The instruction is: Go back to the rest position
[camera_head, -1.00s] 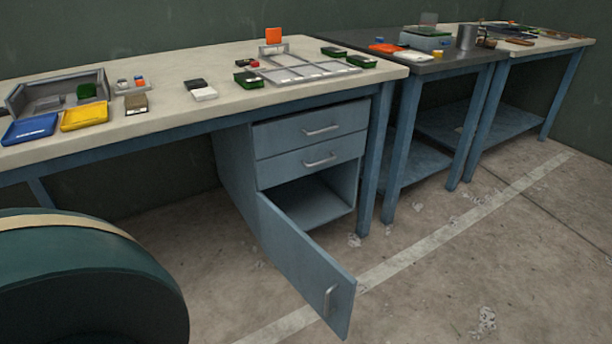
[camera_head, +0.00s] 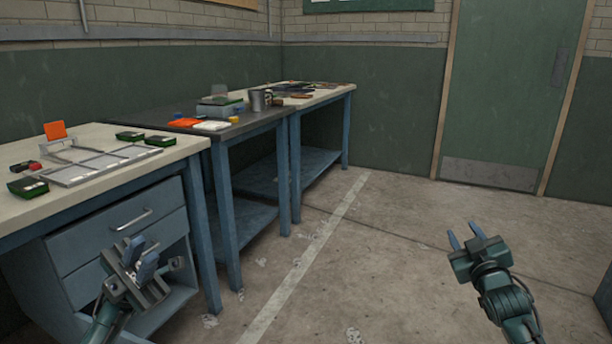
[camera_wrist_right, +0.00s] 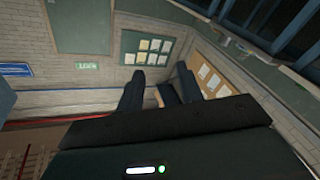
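In the head view my left gripper (camera_head: 140,258) is raised in front of the blue drawer cabinet under the near workbench. Its two blue fingers stand apart with nothing seen between them. My right gripper (camera_head: 464,235) is at the lower right, over open floor, with its fingers apart and empty. In the right wrist view the fingers of my right gripper (camera_wrist_right: 160,88) show dark and spread, with a wall and notice boards beyond. Neither gripper appears to touch anything.
The near workbench (camera_head: 25,205) carries a grey tray frame (camera_head: 95,165) and small boxes. The cabinet (camera_head: 130,230) stands below, partly hidden by my left arm. Farther back are a dark-topped table (camera_head: 160,122) and another bench. Floor at centre and right is clear, toward a green door (camera_head: 510,90).

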